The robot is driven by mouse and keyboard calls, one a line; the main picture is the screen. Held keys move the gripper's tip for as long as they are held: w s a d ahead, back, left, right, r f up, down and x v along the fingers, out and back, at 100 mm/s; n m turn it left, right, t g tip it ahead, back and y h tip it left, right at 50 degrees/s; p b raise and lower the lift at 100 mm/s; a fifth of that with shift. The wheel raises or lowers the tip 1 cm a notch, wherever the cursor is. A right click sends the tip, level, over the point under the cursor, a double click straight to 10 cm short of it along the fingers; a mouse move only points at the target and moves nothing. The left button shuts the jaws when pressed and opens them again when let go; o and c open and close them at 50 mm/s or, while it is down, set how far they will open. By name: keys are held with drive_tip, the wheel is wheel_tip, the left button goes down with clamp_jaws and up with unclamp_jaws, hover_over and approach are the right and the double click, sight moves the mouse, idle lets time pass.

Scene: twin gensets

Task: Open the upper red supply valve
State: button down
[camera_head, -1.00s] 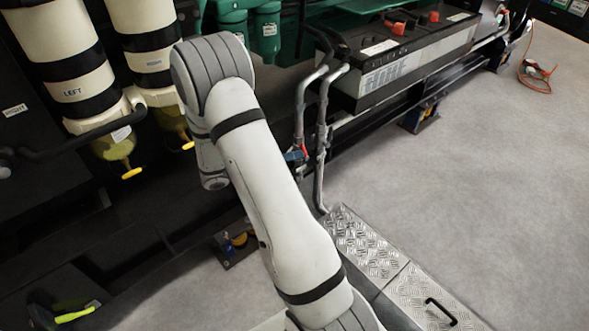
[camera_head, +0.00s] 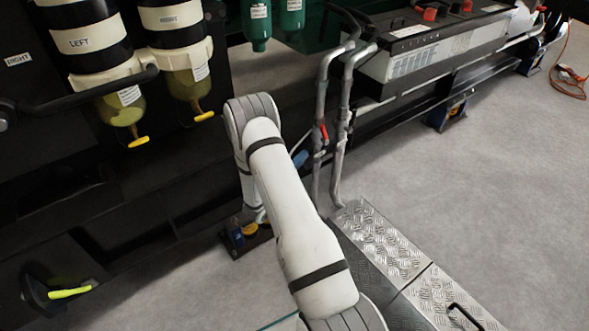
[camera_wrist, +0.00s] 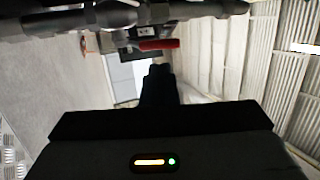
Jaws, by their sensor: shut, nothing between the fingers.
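The red valve handle (camera_head: 323,132) sits on the left of two grey vertical pipes in the head view, just right of my arm. In the wrist view a red lever (camera_wrist: 158,44) lies across the picture under a grey pipe (camera_wrist: 125,14). My gripper (camera_wrist: 158,70) is shut and empty, its dark fingertips just below the lever in that picture. A gap seems to lie between them, but I cannot tell contact for sure. In the head view my gripper is hidden by my arm. A blue part (camera_head: 300,158) shows lower left of the red handle.
A battery box (camera_head: 430,45) stands behind the pipes on a dark frame. Metal tread-plate steps (camera_head: 385,240) are at lower right. Two filter bowls with yellow drain taps (camera_head: 138,140) hang at upper left. A yellow-green lever (camera_head: 70,293) is at lower left. Open grey floor lies right.

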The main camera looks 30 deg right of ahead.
sight(324, 135)
drive_tip(key=b+x, duration=0.2)
drive_tip(key=x, duration=0.6)
drive_tip(key=shift+a, duration=0.1)
